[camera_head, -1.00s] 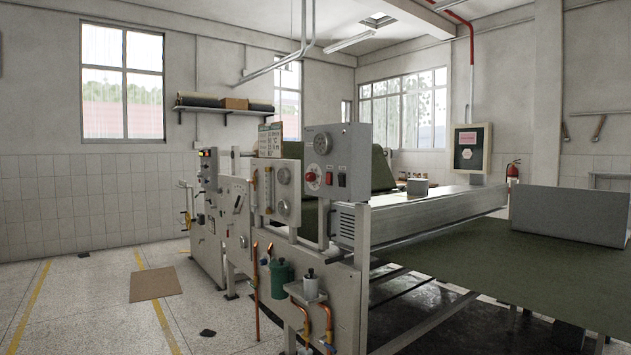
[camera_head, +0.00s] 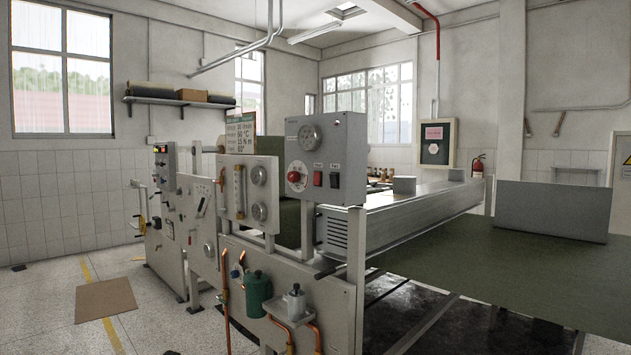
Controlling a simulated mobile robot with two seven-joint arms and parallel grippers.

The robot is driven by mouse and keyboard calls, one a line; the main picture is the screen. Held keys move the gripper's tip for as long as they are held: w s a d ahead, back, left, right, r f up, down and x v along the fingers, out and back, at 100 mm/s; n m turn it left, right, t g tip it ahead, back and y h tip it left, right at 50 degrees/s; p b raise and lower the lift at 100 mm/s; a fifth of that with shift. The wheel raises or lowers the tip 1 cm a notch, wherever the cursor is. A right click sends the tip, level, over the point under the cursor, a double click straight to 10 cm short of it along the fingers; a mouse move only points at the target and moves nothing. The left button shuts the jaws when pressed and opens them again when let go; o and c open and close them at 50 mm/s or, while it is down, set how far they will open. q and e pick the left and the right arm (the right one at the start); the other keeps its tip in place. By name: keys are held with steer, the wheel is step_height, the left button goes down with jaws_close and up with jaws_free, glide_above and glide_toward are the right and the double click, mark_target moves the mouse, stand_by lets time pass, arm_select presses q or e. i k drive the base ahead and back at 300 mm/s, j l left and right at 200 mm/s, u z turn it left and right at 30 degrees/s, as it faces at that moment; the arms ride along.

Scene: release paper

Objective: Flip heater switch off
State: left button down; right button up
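A grey control box (camera_head: 327,158) stands on top of the machine near the middle of the view. Its front has a round dial (camera_head: 309,138) at the top and a red knob (camera_head: 294,176) at the lower left. A small red switch (camera_head: 317,179) and a small black switch (camera_head: 334,181) sit side by side at the lower right. I cannot read which one is the heater switch, nor its position. Neither of my grippers is in view.
The long machine with a green sheet (camera_head: 470,262) runs to the right, with a grey block (camera_head: 552,210) on it. A green canister (camera_head: 257,293) and copper pipes stick out in front. A brown mat (camera_head: 106,299) lies on open floor at the left.

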mark_target(317, 177)
steer(key=i+j, duration=0.35)
steer(key=i+j+z, duration=0.15)
steer(key=i+j, duration=0.6)
steer(key=i+j+z, duration=0.1)
steer(key=i+j, duration=0.25)
steer(key=i+j+z, duration=0.1)
steer(key=i+j, duration=0.25)
steer(key=j, duration=0.2)
steer(key=i+j, duration=0.3)
steer(key=j, duration=0.15)
steer(key=i+j+z, duration=0.15)
steer(key=i+j, duration=0.2)
steer(key=j, duration=0.15)
